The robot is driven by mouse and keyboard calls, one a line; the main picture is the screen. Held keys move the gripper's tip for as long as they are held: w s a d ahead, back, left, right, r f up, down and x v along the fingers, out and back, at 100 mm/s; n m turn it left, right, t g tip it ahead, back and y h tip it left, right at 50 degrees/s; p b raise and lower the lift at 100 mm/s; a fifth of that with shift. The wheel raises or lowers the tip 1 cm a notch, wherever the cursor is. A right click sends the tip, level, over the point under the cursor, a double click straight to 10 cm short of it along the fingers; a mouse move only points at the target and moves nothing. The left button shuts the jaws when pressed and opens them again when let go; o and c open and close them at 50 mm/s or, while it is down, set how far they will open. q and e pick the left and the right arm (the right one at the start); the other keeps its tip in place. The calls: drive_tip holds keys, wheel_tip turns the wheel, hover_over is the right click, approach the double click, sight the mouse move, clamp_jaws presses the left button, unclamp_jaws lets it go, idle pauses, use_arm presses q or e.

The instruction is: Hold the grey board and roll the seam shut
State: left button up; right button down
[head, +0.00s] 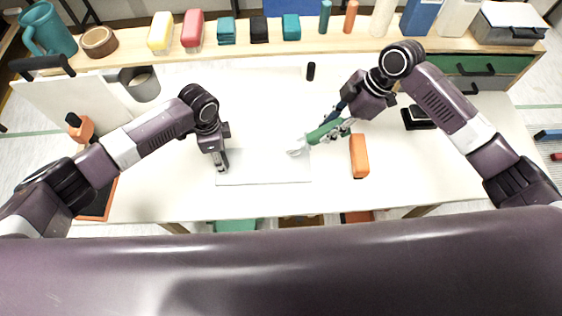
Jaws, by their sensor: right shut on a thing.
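The grey board (265,169) lies flat on the white table in front of me, very pale against it. My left gripper (222,167) points down at the left part of the board, at or just above its surface; contact is unclear. Its fingers look close together, but I cannot tell whether they are shut. My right gripper (342,127) is shut on the green handle of a seam roller (323,133). The roller's white head (297,148) is over the board's upper right edge; I cannot tell if it touches. The seam itself is too faint to make out.
An orange block (360,156) lies right of the board. A small black object (311,71) stands behind it, and a black case (417,118) lies further right. A grey cup (140,84) and an orange-topped tool (80,128) are left. A shelf (350,42) with several items lines the back.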

use_arm(q)
drive_tip(key=shift+r, duration=0.1)
wheel_tip(320, 180, up, 12)
drive_tip(key=shift+f, duration=0.1)
idle(0.4)
use_arm(e)
drive_tip(key=shift+s, duration=0.1)
